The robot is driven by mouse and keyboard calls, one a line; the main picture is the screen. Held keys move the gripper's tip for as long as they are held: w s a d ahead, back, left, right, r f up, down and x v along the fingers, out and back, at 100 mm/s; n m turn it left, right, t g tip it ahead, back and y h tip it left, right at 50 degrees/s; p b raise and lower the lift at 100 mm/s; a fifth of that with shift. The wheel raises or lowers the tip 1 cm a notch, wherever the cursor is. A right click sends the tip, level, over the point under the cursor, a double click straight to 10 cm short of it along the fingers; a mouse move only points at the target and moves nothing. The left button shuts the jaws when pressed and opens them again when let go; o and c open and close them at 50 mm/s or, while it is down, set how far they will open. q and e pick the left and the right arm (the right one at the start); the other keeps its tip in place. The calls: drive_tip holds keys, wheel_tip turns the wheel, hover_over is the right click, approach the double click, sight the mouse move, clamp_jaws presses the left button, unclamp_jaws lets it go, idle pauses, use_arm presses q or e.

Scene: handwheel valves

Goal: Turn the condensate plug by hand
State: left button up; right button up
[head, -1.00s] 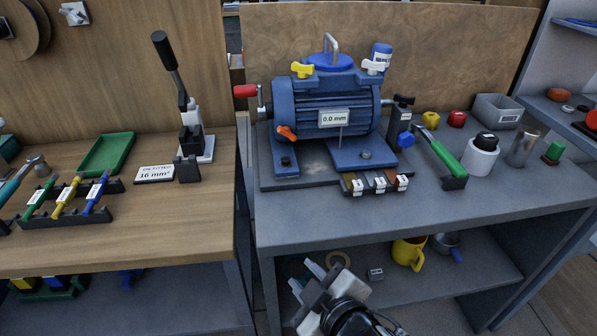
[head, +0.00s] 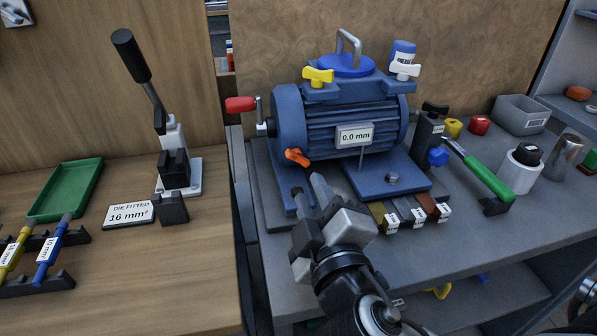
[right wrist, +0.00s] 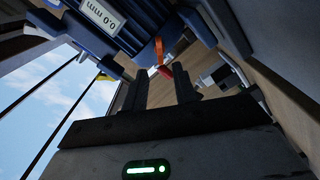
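An orange winged plug (head: 297,157) sits low on the left front of the blue motor-like machine (head: 350,125); no readable label names it the condensate plug. My right gripper (head: 309,189) is just below and in front of it, fingers pointing up toward it, with a visible gap to the plug. In the right wrist view, the two dark fingers (right wrist: 161,88) are apart with nothing between them, and the orange plug (right wrist: 159,50) shows beyond their tips. My left gripper is not in view.
The machine also carries a red-handled crank (head: 241,104), yellow (head: 318,76) and white (head: 404,68) wing knobs, and a blue knob (head: 437,157) at its right. Small labelled blocks (head: 414,215) lie close to the right of my gripper.

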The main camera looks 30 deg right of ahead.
sight(299, 163)
drive_tip(key=x, duration=0.7)
drive_tip(key=shift+s, duration=0.15)
drive_tip(key=shift+p, duration=0.35)
clamp_jaws()
